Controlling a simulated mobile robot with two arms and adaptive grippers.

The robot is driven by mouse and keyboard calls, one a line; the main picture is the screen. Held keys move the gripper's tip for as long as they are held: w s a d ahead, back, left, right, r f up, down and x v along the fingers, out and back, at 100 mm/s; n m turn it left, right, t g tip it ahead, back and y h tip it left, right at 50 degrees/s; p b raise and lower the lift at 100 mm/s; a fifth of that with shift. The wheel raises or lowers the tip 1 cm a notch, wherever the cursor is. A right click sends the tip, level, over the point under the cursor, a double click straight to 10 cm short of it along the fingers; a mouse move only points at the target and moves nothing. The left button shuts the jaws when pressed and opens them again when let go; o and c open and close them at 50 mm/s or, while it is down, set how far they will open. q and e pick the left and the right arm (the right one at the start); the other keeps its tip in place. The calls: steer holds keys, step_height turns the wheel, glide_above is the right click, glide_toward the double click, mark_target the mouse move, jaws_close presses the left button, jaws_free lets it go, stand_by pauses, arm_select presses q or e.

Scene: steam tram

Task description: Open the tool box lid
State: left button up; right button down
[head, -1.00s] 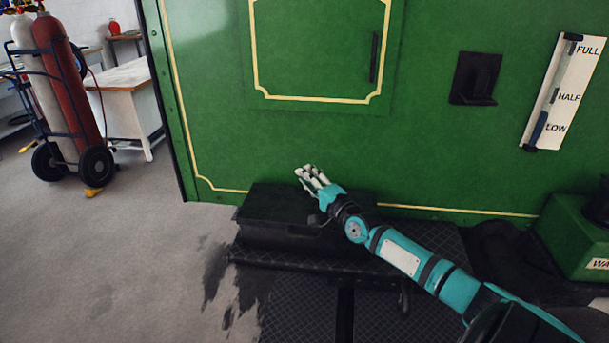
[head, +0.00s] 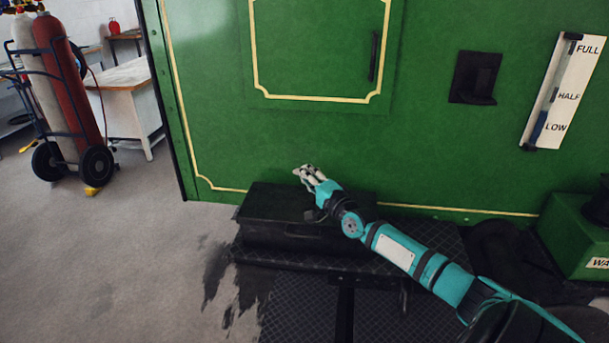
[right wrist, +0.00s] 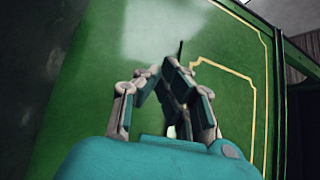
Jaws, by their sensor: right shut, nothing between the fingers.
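The tool box (head: 270,237) is a long dark box on the black tread-plate step, against the green tram side in the head view. Its lid (head: 268,203) looks closed. My right gripper (head: 304,171) is above the back part of the lid, in front of the green wall. Its fingers are together with nothing between them. In the right wrist view the fingers (right wrist: 168,72) close toward each other in front of the green panel, and the tool box cannot be made out there. My left gripper is not in view.
The green wall (head: 330,140) rises right behind the box, with a handle (head: 374,56) and a black bracket (head: 475,78). A level gauge (head: 563,92) is at right. A gas-bottle trolley (head: 65,110) stands far left. The grey floor (head: 130,260) at left is clear.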

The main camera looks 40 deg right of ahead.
steer(key=c, duration=1.6)
jaws_free()
steer(key=shift+c, duration=0.2)
steer(key=shift+s, duration=0.1)
steer(key=s+f, duration=0.1)
steer(key=s, duration=1)
steer(key=shift+s+a+f, duration=0.15)
steer(key=shift+s+a, duration=0.2)
steer(key=shift+a, duration=0.1)
